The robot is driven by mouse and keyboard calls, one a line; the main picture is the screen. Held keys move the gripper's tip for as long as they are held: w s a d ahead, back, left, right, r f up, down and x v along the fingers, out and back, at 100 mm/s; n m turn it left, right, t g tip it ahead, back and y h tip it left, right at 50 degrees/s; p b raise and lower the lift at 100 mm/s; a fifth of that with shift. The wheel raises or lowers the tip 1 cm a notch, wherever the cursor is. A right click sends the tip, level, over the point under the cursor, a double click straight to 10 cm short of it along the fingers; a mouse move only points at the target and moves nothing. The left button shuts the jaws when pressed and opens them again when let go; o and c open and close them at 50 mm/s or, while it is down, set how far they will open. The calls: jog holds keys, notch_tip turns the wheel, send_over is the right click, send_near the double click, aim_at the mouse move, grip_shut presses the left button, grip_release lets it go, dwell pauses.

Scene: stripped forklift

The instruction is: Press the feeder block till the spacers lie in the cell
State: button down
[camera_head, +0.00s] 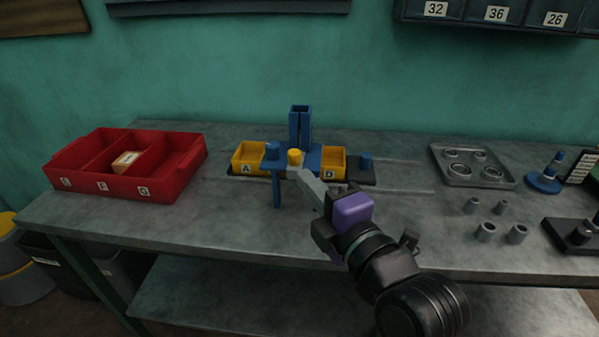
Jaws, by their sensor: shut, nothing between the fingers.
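A blue feeder stand (277,190) with a tall open chute (300,122) is in the middle of the bench. A yellow block (294,157), seemingly the feeder block, sits on its front. Yellow cells lettered A (246,160) and D (333,163) show to its left and right; the part between them is hidden by the stand. My gripper (302,174) is shut and empty, its fingertips at the yellow block; whether they touch it I cannot tell. No spacers are visible in cells A or D, nor can I see into the chute.
A red three-compartment tray (165,188) stands left, a tan block (126,160) in its middle compartment. At right are a grey tray (468,177), several loose grey cylinders (486,232) and a blue peg stand (546,180). The bench front between is clear.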

jog(key=shift+v, duration=1.95)
jog(key=shift+a, duration=0.1)
